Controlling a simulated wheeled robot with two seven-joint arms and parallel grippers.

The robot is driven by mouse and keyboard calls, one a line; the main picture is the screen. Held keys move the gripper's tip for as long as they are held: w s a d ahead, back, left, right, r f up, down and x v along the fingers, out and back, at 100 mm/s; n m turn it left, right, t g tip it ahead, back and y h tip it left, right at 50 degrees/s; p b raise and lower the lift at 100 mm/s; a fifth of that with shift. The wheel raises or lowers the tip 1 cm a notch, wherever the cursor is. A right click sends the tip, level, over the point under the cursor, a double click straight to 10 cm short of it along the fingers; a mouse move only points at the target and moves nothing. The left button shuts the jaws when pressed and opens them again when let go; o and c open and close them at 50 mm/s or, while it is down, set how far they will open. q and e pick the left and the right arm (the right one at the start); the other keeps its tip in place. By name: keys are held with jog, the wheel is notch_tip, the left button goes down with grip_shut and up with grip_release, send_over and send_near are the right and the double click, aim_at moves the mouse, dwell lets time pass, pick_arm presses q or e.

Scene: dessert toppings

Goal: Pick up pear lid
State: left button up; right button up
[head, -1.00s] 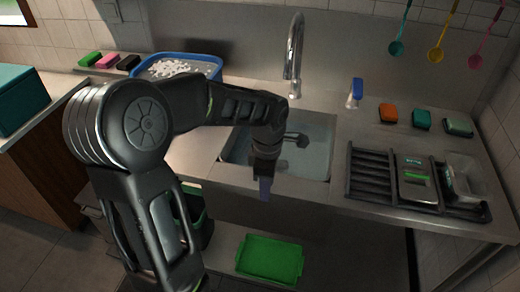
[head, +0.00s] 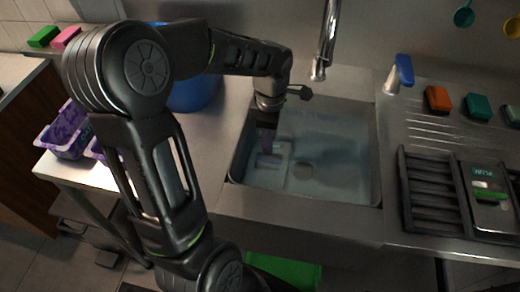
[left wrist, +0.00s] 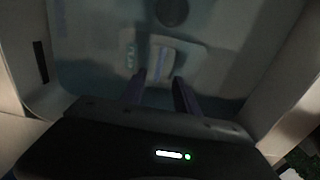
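A pale, see-through lid (head: 266,172) with printed letters lies on the floor of the sink, its far parts under my gripper. In the left wrist view the lid (left wrist: 182,62) has a raised bluish-white bar on it and lettering at its left; the letters are too blurred to read surely. My left gripper (head: 267,145) points down into the sink above the lid. In the left wrist view its two fingers (left wrist: 160,90) are apart with nothing between them, in front of the lid. My right gripper is not in view.
The steel sink (head: 225,190) has walls around the lid, and a faucet (head: 328,40) hangs over its back edge. A dark rack (head: 430,225) at the right holds another lid (head: 490,212) with a green bar. Purple containers (head: 65,135) stand on the counter at left.

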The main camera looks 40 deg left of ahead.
aim_at(269, 160)
pick_arm(q)
jog(key=shift+d+r, duration=0.1)
jog(key=shift+d, duration=0.05)
jog(key=shift+f, duration=1.3)
jog(key=shift+f+p, duration=0.3)
jog(key=shift+f, duration=2.35)
grip_shut()
